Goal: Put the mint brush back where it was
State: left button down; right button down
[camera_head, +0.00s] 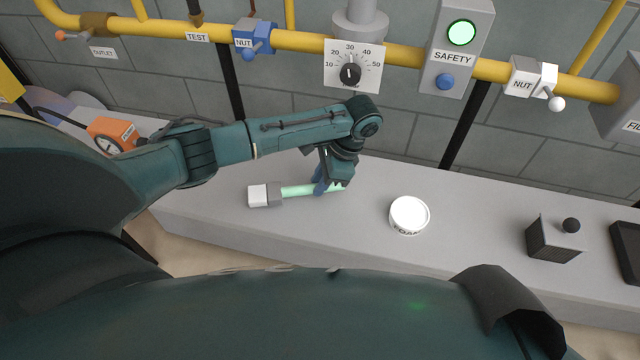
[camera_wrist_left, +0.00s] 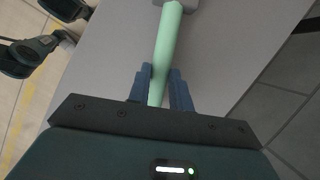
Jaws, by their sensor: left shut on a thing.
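The mint brush (camera_head: 298,190) has a mint-green handle, a grey collar and a white head pointing left in the head view. It is at or just above the light grey bench (camera_head: 330,235); I cannot tell whether it touches. My left gripper (camera_head: 325,187) is shut on the handle. In the left wrist view the mint brush's handle (camera_wrist_left: 166,50) runs between the blue fingers of my left gripper (camera_wrist_left: 161,85), with the head cut off at the top edge. My right gripper is not in view.
A white round tub (camera_head: 409,215) stands right of the brush. A dark box with a black knob (camera_head: 555,239) is farther right, and a black tray (camera_head: 628,252) at the right edge. Yellow pipe (camera_head: 290,40) with valves and a dial runs along the wall behind.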

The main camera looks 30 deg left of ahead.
pick_arm(q)
jog(key=shift+f, duration=0.95)
jog(key=c, duration=1.3)
grip_release()
jog(key=shift+o, duration=0.2)
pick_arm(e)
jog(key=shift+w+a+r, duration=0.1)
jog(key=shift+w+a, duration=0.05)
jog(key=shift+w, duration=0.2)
pick_arm(q)
jog(key=shift+r, duration=0.15)
jog(key=shift+w+d+r, duration=0.1)
jog(key=shift+w+r, duration=0.05)
jog(key=shift+r, duration=0.1)
jog(key=p+v, duration=0.1)
jog(key=v, duration=1)
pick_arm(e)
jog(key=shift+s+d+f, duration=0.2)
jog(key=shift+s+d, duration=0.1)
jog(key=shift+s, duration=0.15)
pick_arm(q)
jog(key=shift+r, duration=0.15)
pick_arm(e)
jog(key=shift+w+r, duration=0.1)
